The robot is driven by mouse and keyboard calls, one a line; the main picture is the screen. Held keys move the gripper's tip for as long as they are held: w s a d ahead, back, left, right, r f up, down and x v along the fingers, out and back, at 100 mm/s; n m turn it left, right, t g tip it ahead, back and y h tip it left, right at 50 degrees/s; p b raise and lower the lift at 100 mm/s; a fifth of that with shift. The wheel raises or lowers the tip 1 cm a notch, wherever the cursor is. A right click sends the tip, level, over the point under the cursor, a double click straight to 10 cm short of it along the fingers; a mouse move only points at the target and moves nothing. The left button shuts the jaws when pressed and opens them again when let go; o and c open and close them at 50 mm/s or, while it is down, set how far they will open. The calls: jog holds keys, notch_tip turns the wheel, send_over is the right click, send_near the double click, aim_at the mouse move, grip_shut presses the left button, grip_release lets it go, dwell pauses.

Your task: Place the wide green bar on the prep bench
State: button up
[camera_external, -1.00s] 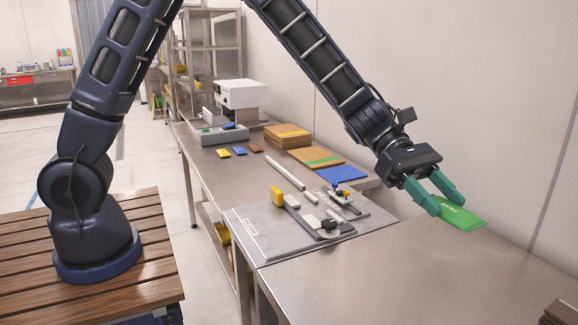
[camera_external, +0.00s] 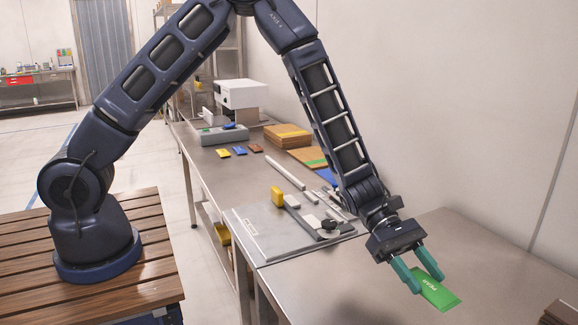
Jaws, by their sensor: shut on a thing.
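The wide green bar (camera_external: 438,292) is a flat bright green piece with pale lettering. My gripper (camera_external: 430,282), with teal fingers, is shut on the bar near its upper end. The bar slants down to the right over the bare metal bench (camera_external: 350,285) in the foreground. I cannot tell whether the bar touches the bench top or hangs just above it.
Brown boards (camera_external: 556,312) sit at the right front edge. Stacked boards (camera_external: 287,135) and a white machine (camera_external: 240,94) stand farther back. The bench around the bar is clear.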

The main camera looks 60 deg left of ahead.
aim_at(411, 313)
jog(key=shift+f, duration=3.85)
jog(key=shift+f, duration=0.1)
jog(key=o, duration=1)
